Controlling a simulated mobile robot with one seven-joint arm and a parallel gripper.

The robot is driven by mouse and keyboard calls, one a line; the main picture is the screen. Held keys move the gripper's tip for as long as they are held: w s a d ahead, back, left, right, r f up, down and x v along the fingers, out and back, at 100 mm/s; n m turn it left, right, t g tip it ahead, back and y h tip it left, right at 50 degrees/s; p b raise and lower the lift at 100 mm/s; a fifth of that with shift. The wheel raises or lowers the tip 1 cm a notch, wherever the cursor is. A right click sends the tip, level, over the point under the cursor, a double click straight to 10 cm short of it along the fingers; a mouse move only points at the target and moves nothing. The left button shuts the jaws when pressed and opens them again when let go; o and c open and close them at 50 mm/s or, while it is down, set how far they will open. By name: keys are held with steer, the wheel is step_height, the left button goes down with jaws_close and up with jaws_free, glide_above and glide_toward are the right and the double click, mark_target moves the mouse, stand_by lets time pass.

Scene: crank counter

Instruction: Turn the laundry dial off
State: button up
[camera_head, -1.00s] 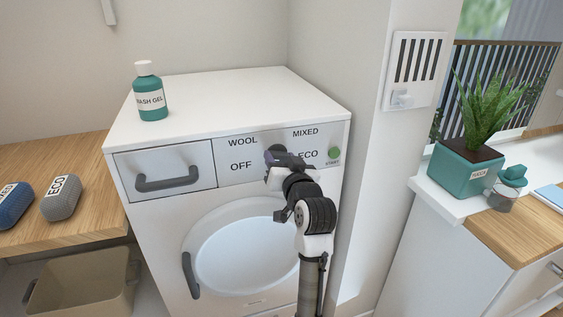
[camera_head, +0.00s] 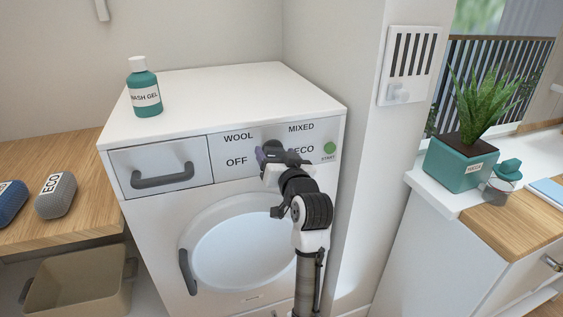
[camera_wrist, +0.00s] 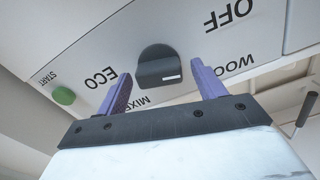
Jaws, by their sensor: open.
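The dark dial (camera_head: 272,146) is on the white washing machine's front panel (camera_head: 222,178), largely hidden behind my gripper in the head view. In the wrist view the dial (camera_wrist: 157,62) shows a raised bar with a white mark at its right end, on the side of WOOL and OFF; I cannot tell exactly which label it points to. My gripper (camera_head: 268,158) is at the panel, and its purple fingers (camera_wrist: 161,72) are open, one on each side of the dial. Neither finger clearly touches it. The OFF label (camera_head: 236,162) is left of the dial in the head view.
A green START button (camera_head: 330,148) is right of the dial. A drawer handle (camera_head: 162,177) is at left. A wash gel bottle (camera_head: 145,90) stands on the machine. A wall (camera_head: 365,160) rises close on the right, with a vent (camera_head: 408,65).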

steer(key=b+v, duration=0.2)
steer(key=v, duration=1.1)
steer(key=shift+s, duration=0.3)
steer(key=shift+r, duration=0.1)
